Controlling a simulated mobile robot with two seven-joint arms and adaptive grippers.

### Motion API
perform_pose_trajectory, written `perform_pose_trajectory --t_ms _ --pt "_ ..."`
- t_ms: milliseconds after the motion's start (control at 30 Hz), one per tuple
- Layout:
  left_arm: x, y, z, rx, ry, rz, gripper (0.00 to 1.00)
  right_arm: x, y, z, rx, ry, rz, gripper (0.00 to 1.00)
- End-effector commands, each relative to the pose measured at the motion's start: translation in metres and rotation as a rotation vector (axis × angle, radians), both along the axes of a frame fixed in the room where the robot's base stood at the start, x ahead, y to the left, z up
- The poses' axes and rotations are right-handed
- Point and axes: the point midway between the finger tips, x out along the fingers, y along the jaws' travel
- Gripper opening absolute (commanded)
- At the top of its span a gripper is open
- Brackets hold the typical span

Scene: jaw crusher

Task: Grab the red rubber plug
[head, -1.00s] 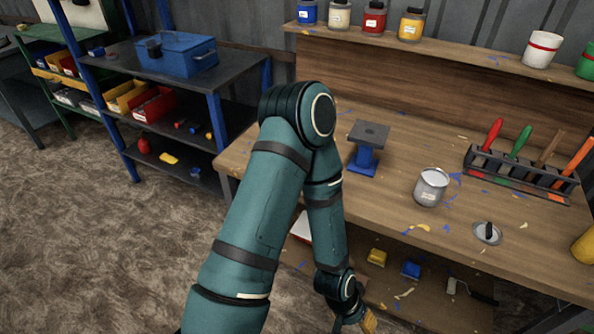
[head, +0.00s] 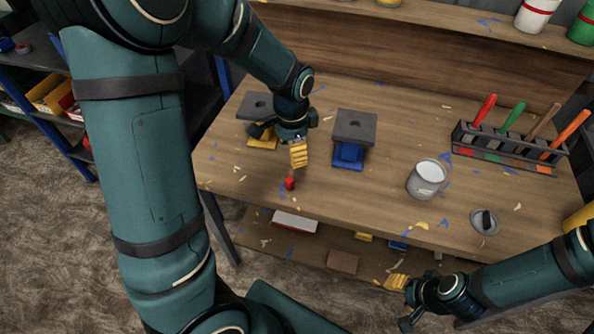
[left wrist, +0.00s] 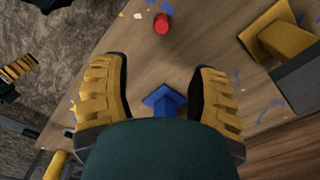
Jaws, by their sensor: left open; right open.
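The red rubber plug (head: 290,183) stands on the wooden workbench (head: 240,182) near its front edge, left of the middle. In the left wrist view the plug (left wrist: 162,24) shows near the top, beyond the fingertips. My left gripper (head: 299,156) is over the bench, just behind and above the plug in the head view, apart from it. In the left wrist view its two yellow fingers (left wrist: 158,90) are spread wide with nothing held. My right gripper (head: 399,295) is low in front of the bench, open and empty.
A yellow-based stand (head: 262,137) is left of my left gripper, and a blue-based stand (head: 350,152) is right of it. A paint can (head: 426,178), a lid (head: 484,220) and a tool rack (head: 511,148) are farther right. Bare bench lies left of the plug.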

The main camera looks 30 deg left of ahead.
Motion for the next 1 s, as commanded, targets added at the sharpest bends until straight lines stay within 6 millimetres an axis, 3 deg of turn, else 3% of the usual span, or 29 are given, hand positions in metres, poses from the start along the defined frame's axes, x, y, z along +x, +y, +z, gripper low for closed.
perform_pose_trajectory --t_ms 400,767,1000 --pt "-0.002 0.002 -0.070 0.003 0.007 -0.005 0.59 0.003 -0.001 -0.020 -0.002 -0.006 -0.003 0.47" --pt "-0.002 0.003 -0.093 0.002 0.006 -0.002 0.59 0.004 -0.001 -0.026 -0.002 -0.010 -0.003 0.47" --pt "-0.004 0.005 -0.128 0.003 0.007 -0.003 0.59 0.007 -0.001 -0.039 -0.003 -0.016 -0.004 0.47"
